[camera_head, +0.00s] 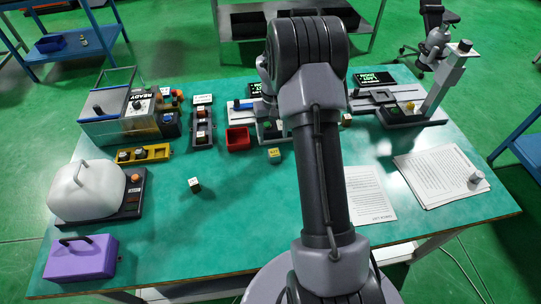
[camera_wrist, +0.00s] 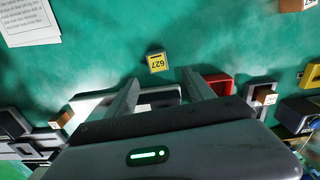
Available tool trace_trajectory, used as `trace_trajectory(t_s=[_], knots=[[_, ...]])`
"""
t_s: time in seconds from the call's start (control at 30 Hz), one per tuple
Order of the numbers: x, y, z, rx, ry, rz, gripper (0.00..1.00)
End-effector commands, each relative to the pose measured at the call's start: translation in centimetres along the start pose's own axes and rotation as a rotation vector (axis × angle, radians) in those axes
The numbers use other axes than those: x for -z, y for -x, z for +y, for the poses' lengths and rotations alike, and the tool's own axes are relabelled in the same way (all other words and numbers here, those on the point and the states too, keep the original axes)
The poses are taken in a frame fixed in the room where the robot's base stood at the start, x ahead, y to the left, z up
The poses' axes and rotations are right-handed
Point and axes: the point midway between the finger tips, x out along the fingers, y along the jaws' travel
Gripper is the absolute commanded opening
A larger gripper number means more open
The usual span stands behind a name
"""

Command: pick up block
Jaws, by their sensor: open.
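A yellow-sided block (camera_wrist: 156,62) with a pale face marked 627 lies on the green table in the wrist view, just past my fingertips. The head view shows a yellow block (camera_head: 274,155) on open table in front of the red bin. My gripper (camera_wrist: 160,79) is open and empty, with its fingers spread on either side of the block's line. I see no finger touching the block. In the head view my arm hides the gripper. Another block (camera_head: 195,184), dark with a pale top, stands alone to the left; one also shows at the wrist view's top right (camera_wrist: 292,5).
A red bin (camera_head: 237,138) stands near the yellow block. A yellow tray (camera_head: 143,154) holding blocks, a white-covered device (camera_head: 88,188) and a purple box (camera_head: 80,258) are at left. Papers (camera_head: 440,178) lie at right. The front middle of the table is clear.

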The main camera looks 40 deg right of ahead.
Motion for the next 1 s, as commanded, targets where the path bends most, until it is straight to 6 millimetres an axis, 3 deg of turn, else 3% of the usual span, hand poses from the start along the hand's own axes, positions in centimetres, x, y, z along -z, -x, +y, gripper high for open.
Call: trace_trajectory(t_s=[0.03, 0.1, 0.37, 0.53, 0.77, 1.0], knots=[[0.0, -1.9, 0.0, 0.0, 0.001, -0.002, 0.62], [0.0, -3.4, 0.0, 0.0, 0.001, -0.001, 0.62], [0.1, -6.1, 0.1, 0.0, -0.001, 0.002, 0.62], [0.1, -9.6, 0.2, 0.0, 0.0, 0.0, 0.62], [0.1, -9.9, 0.2, 0.0, 0.0, 0.002, 0.62], [0.1, -9.9, 0.2, 0.0, 0.0, 0.002, 0.17]])
